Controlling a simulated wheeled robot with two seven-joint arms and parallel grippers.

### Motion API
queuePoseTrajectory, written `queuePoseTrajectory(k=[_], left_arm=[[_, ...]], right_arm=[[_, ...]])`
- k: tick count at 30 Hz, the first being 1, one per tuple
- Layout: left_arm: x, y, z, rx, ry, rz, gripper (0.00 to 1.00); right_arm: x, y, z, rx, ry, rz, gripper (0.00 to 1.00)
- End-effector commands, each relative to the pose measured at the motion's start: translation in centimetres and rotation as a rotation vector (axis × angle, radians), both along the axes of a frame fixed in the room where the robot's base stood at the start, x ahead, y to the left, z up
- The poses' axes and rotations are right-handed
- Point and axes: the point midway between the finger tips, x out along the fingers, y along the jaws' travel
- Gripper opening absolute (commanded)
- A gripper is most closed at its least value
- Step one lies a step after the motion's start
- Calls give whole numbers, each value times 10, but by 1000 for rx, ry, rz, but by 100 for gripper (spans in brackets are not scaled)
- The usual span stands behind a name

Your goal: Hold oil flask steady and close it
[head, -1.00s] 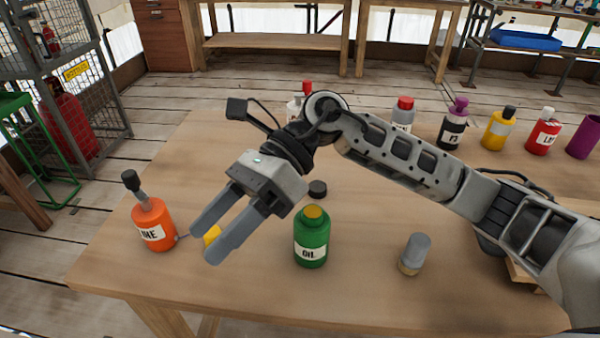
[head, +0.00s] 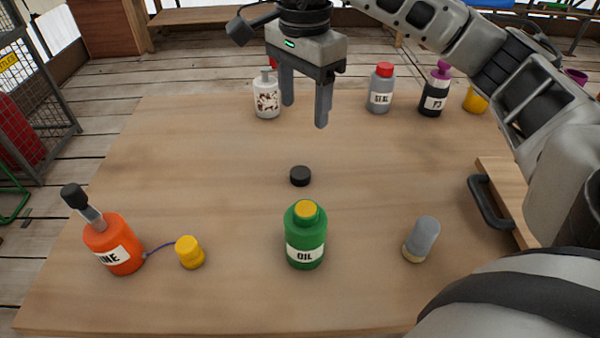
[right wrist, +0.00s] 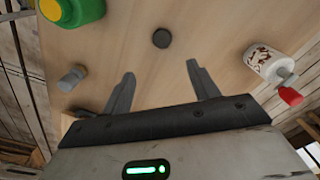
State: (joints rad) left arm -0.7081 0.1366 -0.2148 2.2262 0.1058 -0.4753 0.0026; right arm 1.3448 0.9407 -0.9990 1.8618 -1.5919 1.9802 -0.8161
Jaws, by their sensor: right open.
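The green oil flask (head: 305,240), labelled OIL, stands upright at the front middle of the table. Its neck shows a yellow-gold top; I cannot tell whether that is an opening or a lid. In the right wrist view the flask (right wrist: 82,12) is at the top left. A small black cap (head: 300,176) lies on the table behind the flask, and also shows in the right wrist view (right wrist: 161,38). My right gripper (head: 304,115) is open and empty, fingers pointing down, above the table beyond the cap. My left gripper is not in view.
An orange bottle (head: 118,252) with a yellow cap (head: 190,252) on a cord stands left. A grey-topped stubby object (head: 423,240) is right of the flask. A white bottle (head: 267,98), a grey bottle (head: 381,92) and a black bottle (head: 434,95) stand at the back.

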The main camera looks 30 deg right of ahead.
Motion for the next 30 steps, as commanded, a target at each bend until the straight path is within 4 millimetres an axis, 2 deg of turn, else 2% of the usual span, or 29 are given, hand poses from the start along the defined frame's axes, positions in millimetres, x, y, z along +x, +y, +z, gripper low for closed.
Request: queuePoseTrajectory(k=[1,6,12,16,26,30], left_arm=[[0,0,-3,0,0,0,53],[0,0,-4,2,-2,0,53],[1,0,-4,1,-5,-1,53],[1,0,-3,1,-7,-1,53],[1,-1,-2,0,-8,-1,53],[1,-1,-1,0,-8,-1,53]], right_arm=[[-1,0,-14,-2,5,0,60],[-1,0,-50,-1,5,0,60],[0,0,-83,1,2,0,60],[0,1,-91,1,0,1,60],[0,1,-92,1,0,1,60],[2,2,-107,0,4,1,60]])
